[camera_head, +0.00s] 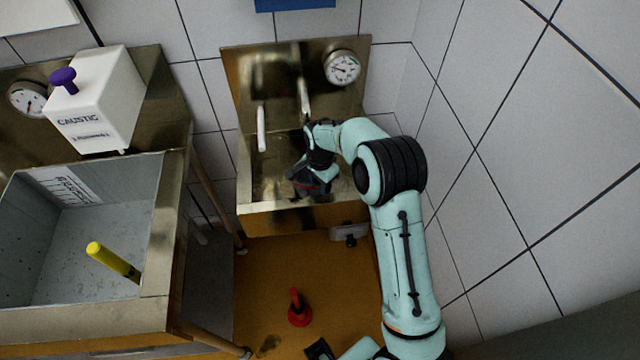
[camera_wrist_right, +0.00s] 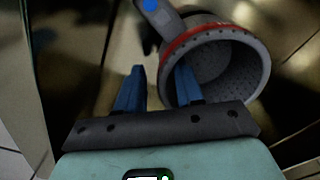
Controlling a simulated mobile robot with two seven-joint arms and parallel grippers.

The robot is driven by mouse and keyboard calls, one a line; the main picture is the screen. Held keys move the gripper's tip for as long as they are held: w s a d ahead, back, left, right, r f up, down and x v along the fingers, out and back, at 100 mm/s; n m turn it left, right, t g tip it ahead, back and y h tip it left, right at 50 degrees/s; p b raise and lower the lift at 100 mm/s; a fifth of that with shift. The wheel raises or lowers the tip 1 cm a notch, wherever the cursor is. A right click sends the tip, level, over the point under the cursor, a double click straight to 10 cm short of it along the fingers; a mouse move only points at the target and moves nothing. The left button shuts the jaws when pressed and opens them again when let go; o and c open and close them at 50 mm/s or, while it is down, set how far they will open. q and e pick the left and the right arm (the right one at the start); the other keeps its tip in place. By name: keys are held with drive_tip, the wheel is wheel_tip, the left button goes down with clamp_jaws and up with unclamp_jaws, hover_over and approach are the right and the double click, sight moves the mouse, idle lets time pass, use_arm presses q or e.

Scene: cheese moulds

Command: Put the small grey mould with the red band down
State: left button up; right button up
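The small grey mould with the red band (camera_wrist_right: 240,70) is a perforated cup, its open mouth facing the right wrist camera. In the head view its dark body (camera_head: 308,184) is small, partly covered by my gripper, over the steel basin (camera_head: 262,205). My right gripper (camera_wrist_right: 158,78) has its two blue fingers apart. One finger overlaps the mould's mouth and the other is outside its wall, with a gap visible beside the wall. In the head view my right gripper (camera_head: 313,165) is just above the mould. Whether the mould rests on the basin floor is unclear.
A gauge (camera_head: 342,68) and white levers (camera_head: 261,128) are on the basin's back. A larger sink (camera_head: 85,240) with a yellow-handled tool (camera_head: 112,261) stands left, below a white caustic box (camera_head: 98,100). A red plunger-like object (camera_head: 299,310) is on the floor. A tiled wall is close right.

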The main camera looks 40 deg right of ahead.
wheel_tip(320, 180, up, 12)
drive_tip(key=p, duration=0.1)
drive_tip(key=shift+f, duration=0.1)
idle(0.7)
